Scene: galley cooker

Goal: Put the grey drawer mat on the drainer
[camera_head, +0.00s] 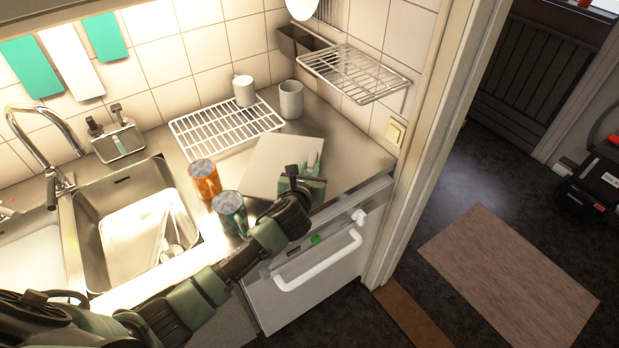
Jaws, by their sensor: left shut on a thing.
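The grey drawer mat (278,160), a pale flat square, is on or just above the steel worktop, right of the mugs. My left gripper (312,163) is at its right part, shut on it; the hand hides its front right corner. I cannot tell whether the mat is lifted. The drainer (222,129), a white wire rack, lies on the worktop behind and left of the mat, near the tiled wall. My right gripper is not in view.
An orange mug (204,180) and a teal mug (229,208) stand left of the mat. A white cup (244,91) stands at the drainer's back edge and a grey cup (291,100) at its right. A wall rack (354,72) hangs above. The sink (130,225) is left.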

